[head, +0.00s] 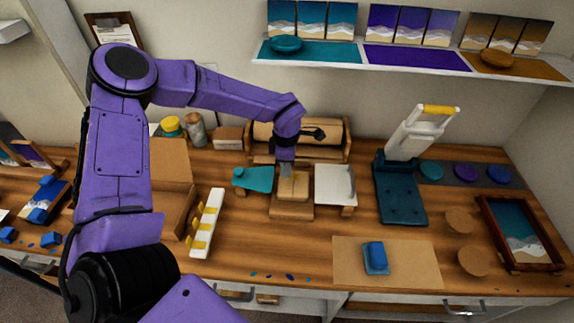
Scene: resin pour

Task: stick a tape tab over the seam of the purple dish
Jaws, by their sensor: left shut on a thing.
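My left gripper (287,172) points down over a small wooden block on a stepped wooden stand (292,211). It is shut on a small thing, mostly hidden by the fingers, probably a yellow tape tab. A white strip with yellow tabs (206,223) lies left of the stand. No purple dish with a seam can be made out. A small round purple piece (466,173) sits at the right between a teal one (431,170) and a blue one (499,175). My right gripper is not in view.
A teal piece (254,179) and a white plate (334,186) flank the stand closely. A paper roll (262,133) stands behind it. A dark blue press (401,202) stands right. A blue block (376,257) lies on a brown sheet (415,272). An open cardboard box (170,165) is left.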

